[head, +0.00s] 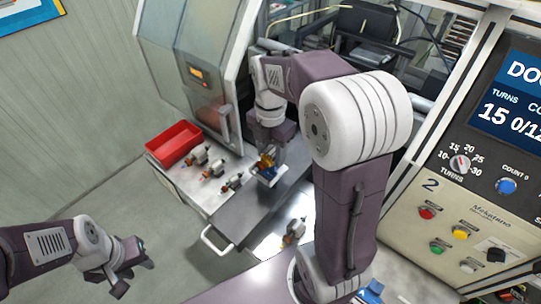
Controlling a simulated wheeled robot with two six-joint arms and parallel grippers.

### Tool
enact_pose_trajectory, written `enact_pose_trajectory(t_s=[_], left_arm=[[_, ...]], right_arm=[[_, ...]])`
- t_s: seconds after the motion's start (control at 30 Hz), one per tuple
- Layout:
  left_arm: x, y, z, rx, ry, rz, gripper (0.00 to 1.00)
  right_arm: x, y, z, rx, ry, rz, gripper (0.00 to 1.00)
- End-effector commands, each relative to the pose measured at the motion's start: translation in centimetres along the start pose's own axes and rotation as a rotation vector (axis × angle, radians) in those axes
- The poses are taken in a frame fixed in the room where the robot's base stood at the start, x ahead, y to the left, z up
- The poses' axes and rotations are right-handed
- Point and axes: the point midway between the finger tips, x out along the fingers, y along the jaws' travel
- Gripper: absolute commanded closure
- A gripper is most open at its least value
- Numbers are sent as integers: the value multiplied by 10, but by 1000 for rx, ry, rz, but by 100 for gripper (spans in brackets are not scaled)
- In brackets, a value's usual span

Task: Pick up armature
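Several small armatures with orange-brown windings and metal shafts lie in a row on the light tabletop: one near the red bin (197,155), one in the middle (213,170) and one nearer the dark tray (233,182). Another armature (293,231) lies on a pale surface lower down.
A red bin (174,143) stands at the table's left end. A dark tray with a white handle (217,240) juts forward. A glass-fronted cabinet (192,60) stands behind. A control panel (462,220) with knobs and buttons is at right. The floor at left is clear.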

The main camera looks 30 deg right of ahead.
Motion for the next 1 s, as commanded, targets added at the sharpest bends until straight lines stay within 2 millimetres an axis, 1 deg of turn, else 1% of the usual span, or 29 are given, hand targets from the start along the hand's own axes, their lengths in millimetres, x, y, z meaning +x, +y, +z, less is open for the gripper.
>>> enact_pose_trajectory(t_s=[0.27, 0.37, 0.47, 0.57, 0.6, 0.63, 0.83, 1.0], left_arm=[[0, 0, 0, 0, 0, 0, 64], [1, 0, 0, 0, 0, 0, 64], [2, 0, 0, 0, 0, 0, 64], [4, 0, 0, 0, 0, 0, 64], [5, 0, 1, 0, 0, 0, 64], [6, 0, 1, 0, 0, 0, 64], [11, 0, 1, 0, 0, 0, 64], [10, 0, 1, 0, 0, 0, 64]], right_arm=[[-1, 0, 0, 0, -1, 2, 100], [-5, 1, 0, 0, -1, 3, 100], [-14, 1, 1, 0, -2, 4, 100], [-31, 2, 1, 0, -3, 6, 100], [-39, 2, 1, 0, -4, 7, 100], [-44, 0, 4, 3, -4, 6, 100], [-71, -26, 46, 9, -3, 4, 100], [-94, -46, 78, 6, -2, 3, 100]])
